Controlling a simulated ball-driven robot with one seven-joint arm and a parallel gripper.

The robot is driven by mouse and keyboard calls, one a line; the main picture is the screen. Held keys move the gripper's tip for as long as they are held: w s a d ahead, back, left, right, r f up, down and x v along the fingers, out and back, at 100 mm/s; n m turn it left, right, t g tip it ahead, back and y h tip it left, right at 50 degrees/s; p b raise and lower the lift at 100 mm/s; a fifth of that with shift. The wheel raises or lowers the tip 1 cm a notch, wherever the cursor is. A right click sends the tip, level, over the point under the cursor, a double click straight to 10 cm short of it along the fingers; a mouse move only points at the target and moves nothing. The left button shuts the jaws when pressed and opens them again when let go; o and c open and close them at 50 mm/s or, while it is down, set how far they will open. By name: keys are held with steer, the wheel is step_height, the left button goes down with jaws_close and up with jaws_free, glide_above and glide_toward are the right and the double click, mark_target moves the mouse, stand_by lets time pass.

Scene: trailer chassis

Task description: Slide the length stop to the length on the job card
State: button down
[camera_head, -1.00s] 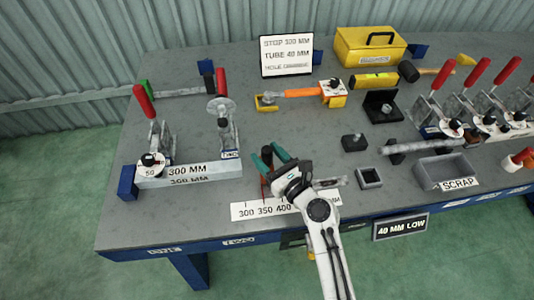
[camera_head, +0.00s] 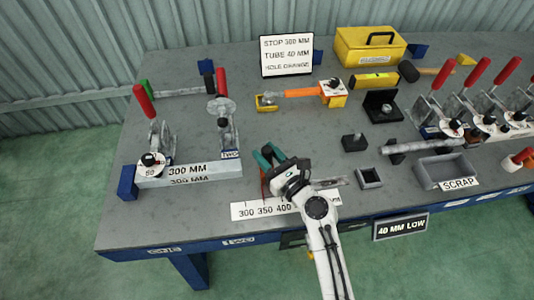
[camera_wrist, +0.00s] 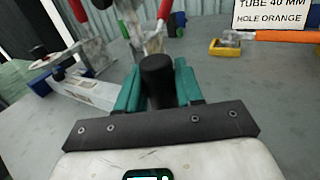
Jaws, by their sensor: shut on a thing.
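The job card (camera_head: 287,56) at the back of the bench reads STOP 300 MM, TUBE 40 MM, HOLE ORANGE; part of it shows in the wrist view (camera_wrist: 277,12). The length scale (camera_head: 262,210) at the front edge is marked 300, 350, 400, its right part hidden by my arm. My gripper (camera_head: 268,157) is over the scale's left part, with green fingers. In the wrist view my gripper (camera_wrist: 157,88) is shut on an upright black knob (camera_wrist: 157,77), which I take as the length stop's. A red piece below the fingers is near the 350 mark; the exact reading is unclear.
A grey block marked 300 MM (camera_head: 190,172) and red-handled clamps (camera_head: 222,110) stand to the left. An orange-handled tool (camera_head: 300,92) lies behind. A small square holder (camera_head: 369,178) and the scrap tray (camera_head: 443,170) are at right.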

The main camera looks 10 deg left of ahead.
steer(key=a+p, duration=0.1)
steer(key=a, duration=0.1)
steer(key=s+a+p, duration=0.1)
steer(key=a, duration=0.1)
steer(key=shift+s+a+r, duration=0.1)
steer(key=shift+s+a, duration=0.1)
steer(key=shift+a, duration=0.05)
steer(key=shift+s+a, duration=0.1)
steer(key=shift+a, duration=0.25)
steer(key=c, duration=0.8)
jaws_free()
steer(key=shift+a, duration=0.2)
steer(key=shift+c, duration=0.2)
steer(key=shift+d, duration=0.15)
